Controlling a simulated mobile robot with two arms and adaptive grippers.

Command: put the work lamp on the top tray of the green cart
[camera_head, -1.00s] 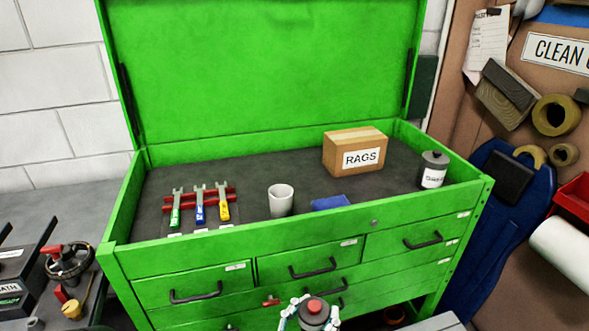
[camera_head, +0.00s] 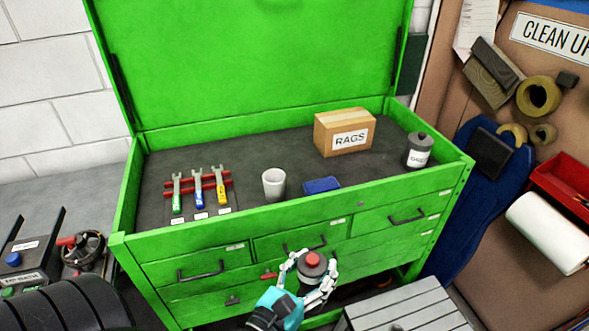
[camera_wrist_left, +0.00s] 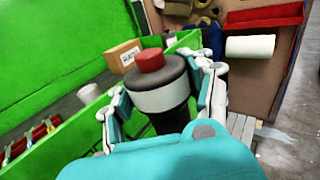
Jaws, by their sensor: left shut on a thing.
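My left gripper (camera_head: 313,277) is shut around a dark cylinder with a red top, which I take for the work lamp (camera_head: 312,262). In the left wrist view the lamp (camera_wrist_left: 155,92) has a white band and stands between both fingers of the gripper (camera_wrist_left: 165,100). It is held in front of the drawers of the green cart (camera_head: 285,216), below the rim. The cart's lid is up. Its dark top tray (camera_head: 240,165) is open to view. My right gripper is not in view.
The tray holds a RAGS box (camera_head: 345,132), a grey canister (camera_head: 419,151), a white cup (camera_head: 274,185), a blue cloth (camera_head: 321,185) and several wrenches (camera_head: 199,188). Bare tray floor shows behind the wrenches and cup. A grey slatted surface (camera_head: 405,308) stands at lower right.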

